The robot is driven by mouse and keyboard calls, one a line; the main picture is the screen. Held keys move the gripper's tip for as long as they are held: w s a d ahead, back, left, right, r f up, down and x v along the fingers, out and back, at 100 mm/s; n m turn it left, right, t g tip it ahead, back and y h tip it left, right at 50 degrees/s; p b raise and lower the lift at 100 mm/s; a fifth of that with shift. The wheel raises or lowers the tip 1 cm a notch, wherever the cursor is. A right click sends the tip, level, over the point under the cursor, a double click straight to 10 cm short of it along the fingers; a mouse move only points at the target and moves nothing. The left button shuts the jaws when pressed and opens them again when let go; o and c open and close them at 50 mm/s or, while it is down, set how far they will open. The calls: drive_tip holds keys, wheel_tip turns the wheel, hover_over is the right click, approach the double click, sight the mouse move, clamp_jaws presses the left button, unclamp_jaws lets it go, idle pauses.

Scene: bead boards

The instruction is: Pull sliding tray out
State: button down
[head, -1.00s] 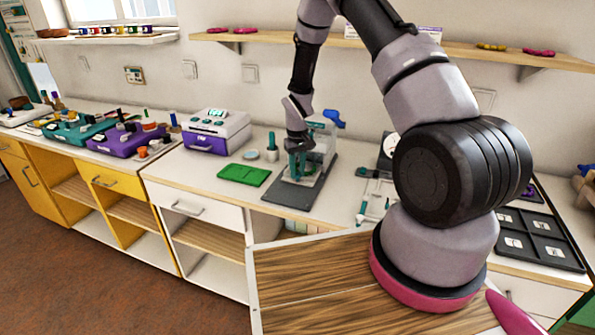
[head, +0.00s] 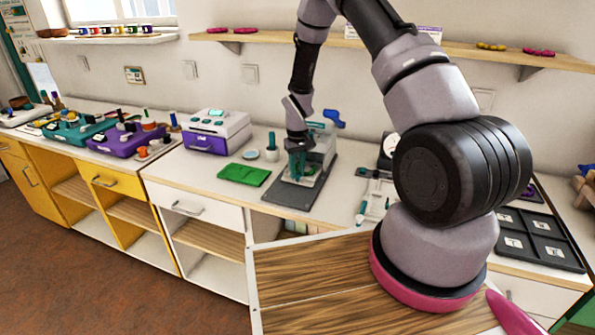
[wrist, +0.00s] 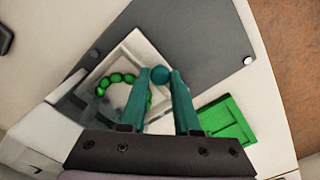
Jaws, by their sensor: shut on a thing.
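The sliding tray (wrist: 157,53) is a pale, light-coloured tray with a ring of green beads (wrist: 117,78) on it. It lies over a dark grey base plate (wrist: 205,40) and also shows in the head view. A teal round knob (wrist: 159,75) stands at the tray's edge. My gripper (wrist: 159,82) is shut on this knob, with one teal finger on each side. In the head view my gripper (head: 297,168) is low at the front of the clear-sided press machine (head: 325,140), which has a blue handle (head: 333,117).
A green board (head: 243,175) lies left of the grey plate; it also shows in the wrist view (wrist: 228,122). A purple and white machine (head: 215,132) stands further left. A dark compartment tray (head: 540,238) is at the right.

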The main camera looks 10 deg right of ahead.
idle(0.3)
drive_tip(key=s+a, duration=0.2)
drive_tip(key=s, duration=0.1)
drive_tip(key=s+a, duration=0.2)
drive_tip(key=s, duration=0.1)
drive_tip(key=s+a, duration=0.2)
drive_tip(key=s, duration=0.1)
drive_tip(key=shift+s+a, duration=0.15)
drive_tip(key=shift+s, duration=0.1)
drive_tip(key=c, duration=0.6)
unclamp_jaws()
drive_tip(key=shift+s+a, duration=0.1)
drive_tip(key=shift+c, duration=0.2)
drive_tip(key=shift+r, duration=0.2)
wheel_tip(320, 180, up, 10)
drive_tip(key=shift+r, duration=0.25)
